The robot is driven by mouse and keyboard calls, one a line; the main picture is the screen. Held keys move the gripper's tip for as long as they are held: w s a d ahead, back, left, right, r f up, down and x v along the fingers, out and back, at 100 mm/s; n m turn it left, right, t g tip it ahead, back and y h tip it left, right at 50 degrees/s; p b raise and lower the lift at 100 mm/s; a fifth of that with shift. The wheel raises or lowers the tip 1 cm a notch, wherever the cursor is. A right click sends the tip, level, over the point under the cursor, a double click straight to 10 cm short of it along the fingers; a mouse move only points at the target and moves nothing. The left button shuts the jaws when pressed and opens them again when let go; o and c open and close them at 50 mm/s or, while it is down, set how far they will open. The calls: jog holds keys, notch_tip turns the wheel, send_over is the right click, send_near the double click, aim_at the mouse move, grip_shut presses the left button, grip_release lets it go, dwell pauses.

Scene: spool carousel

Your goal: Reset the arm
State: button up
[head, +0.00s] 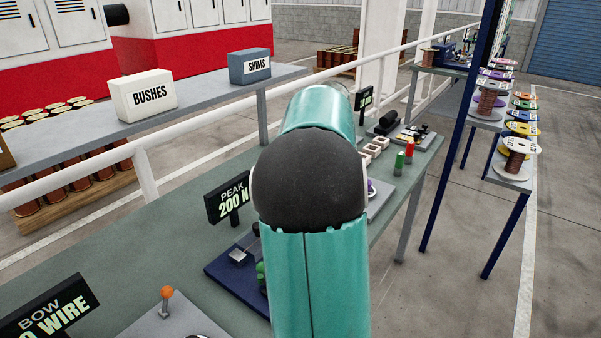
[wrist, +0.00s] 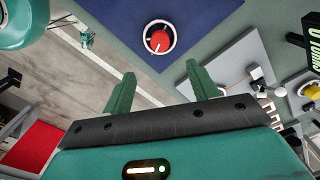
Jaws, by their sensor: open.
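My gripper (wrist: 161,82) shows in the wrist view with its two green fingers spread apart and nothing between them. It is above the edge of the green bench (wrist: 190,72). A red knob (wrist: 159,41) with a white ring sits on a dark blue plate (wrist: 205,15) just beyond the fingers, apart from them. In the head view my teal arm fills the middle and hides part of the bench; my gripper does not show there.
The green bench (head: 110,240) carries a "PEAK 200 N" display (head: 228,200), a lever with an orange ball (head: 167,293), and red and green posts (head: 409,150). A white rail (head: 200,141) runs behind it. Spools (head: 519,150) stand on shelves at right. Open floor (head: 440,290) lies at lower right.

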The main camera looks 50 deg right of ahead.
jog(key=w+a+r+n+t, duration=0.1)
jog(key=a+r+n+t, duration=0.2)
jog(key=a+n, duration=1.5)
jog(key=s+a+f+n+t, duration=0.1)
jog(key=s+a, duration=0.3)
jog(key=a, duration=0.7)
jog(key=s+a+f+n+t, duration=0.1)
jog(key=s+a+f+n, duration=0.2)
jog(key=a, duration=0.9)
jog(key=shift+s+a+n+t, duration=0.25)
jog(key=shift+s+n+t, duration=0.05)
jog(key=shift+s+n, duration=0.35)
jog(key=c, duration=0.5)
jog(key=shift+d, duration=0.1)
